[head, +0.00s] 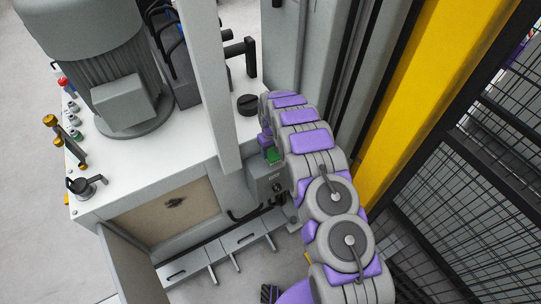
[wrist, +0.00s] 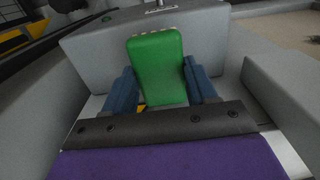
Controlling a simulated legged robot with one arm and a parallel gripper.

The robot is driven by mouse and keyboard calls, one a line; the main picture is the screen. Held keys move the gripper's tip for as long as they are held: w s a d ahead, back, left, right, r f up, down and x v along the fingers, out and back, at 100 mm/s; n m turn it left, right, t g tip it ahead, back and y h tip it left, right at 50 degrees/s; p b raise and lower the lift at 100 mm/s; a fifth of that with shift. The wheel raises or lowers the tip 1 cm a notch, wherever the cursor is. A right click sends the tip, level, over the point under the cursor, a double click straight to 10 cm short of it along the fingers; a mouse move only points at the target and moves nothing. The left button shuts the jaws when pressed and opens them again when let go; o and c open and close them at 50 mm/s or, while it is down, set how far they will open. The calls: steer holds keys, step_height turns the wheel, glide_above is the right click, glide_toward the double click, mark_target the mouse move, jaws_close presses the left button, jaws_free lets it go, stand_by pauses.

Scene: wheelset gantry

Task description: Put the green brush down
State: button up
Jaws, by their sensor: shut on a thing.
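The green brush (wrist: 155,65) is a green block between the two blue fingers of my gripper (wrist: 162,88) in the wrist view. The gripper is shut on it. Behind the brush, close by, is a grey box (wrist: 95,62); I cannot tell whether the brush touches it. In the head view a small part of the green brush (head: 274,155) shows beside my arm, just above the grey box (head: 268,181). The fingers are mostly hidden by my arm there.
A white cabinet (head: 135,165) with a large grey motor (head: 90,50) stands to the left. A grey post (head: 207,80) rises close to my arm. A yellow column (head: 415,90) and black mesh fence (head: 470,190) stand to the right. Open floor lies at the far left.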

mark_target(269, 151)
steer(key=shift+w+a+f, duration=0.25)
steer(key=shift+f, duration=0.1)
steer(key=f, duration=0.1)
steer(key=f+b, duration=0.1)
steer(key=f, duration=0.1)
steer(key=shift+a+f, duration=0.1)
steer(key=shift+a, duration=0.15)
steer(key=shift+d, duration=0.3)
steer(key=o, duration=0.9)
steer(key=shift+a, duration=0.2)
steer(key=shift+o, duration=0.2)
